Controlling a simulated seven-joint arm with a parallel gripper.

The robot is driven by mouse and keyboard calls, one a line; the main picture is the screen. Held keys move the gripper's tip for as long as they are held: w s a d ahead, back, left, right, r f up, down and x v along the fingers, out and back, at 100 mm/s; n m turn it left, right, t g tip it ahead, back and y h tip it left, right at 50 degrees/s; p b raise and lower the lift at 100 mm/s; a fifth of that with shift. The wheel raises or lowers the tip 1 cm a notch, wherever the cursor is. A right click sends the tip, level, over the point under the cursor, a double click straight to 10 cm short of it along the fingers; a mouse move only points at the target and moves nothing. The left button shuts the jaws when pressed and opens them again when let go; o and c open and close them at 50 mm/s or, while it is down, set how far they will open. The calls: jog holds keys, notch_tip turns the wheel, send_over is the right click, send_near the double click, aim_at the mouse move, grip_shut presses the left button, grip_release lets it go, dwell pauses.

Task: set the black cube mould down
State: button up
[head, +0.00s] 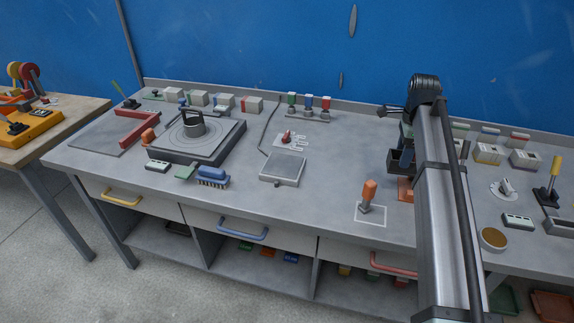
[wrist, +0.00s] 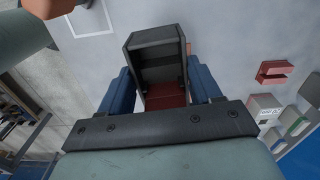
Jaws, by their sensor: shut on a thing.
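The black cube mould (head: 401,161) is an open, box-like dark form. In the wrist view the mould (wrist: 153,47) sits between the two blue fingers of my gripper (wrist: 163,88), which is shut on it. A red-brown surface shows at the near end of the mould; I cannot tell if it is inside or beyond it. In the head view my arm hides most of the gripper, and a blue finger shows just above the mould. An orange-brown piece (head: 405,188) shows just below the mould. I cannot tell whether the mould touches the bench.
An orange-handled tool (head: 369,192) stands on a white-outlined square left of the mould. A grey square plate (head: 283,168) lies farther left on the bench. Small blocks, a round brown-topped dish (head: 493,238) and a yellow-handled lever (head: 554,176) stand on the right.

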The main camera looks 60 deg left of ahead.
jog(key=s+a+r+n, duration=0.2)
jog(key=s+a, duration=0.8)
jog(key=s, duration=0.3)
jog(key=s+a+r+n, duration=0.1)
jog(key=s+a+n, duration=0.1)
jog(key=s+a, duration=1)
jog(key=r+n, duration=0.2)
jog(key=n, duration=0.2)
send_over(276, 167)
jog(key=shift+w+f, duration=0.1)
jog(key=shift+f, duration=4.85)
jog(key=shift+f, duration=0.15)
jog(key=o, duration=1.2)
notch_tip(276, 167, up, 12)
jog(key=shift+r, duration=0.15)
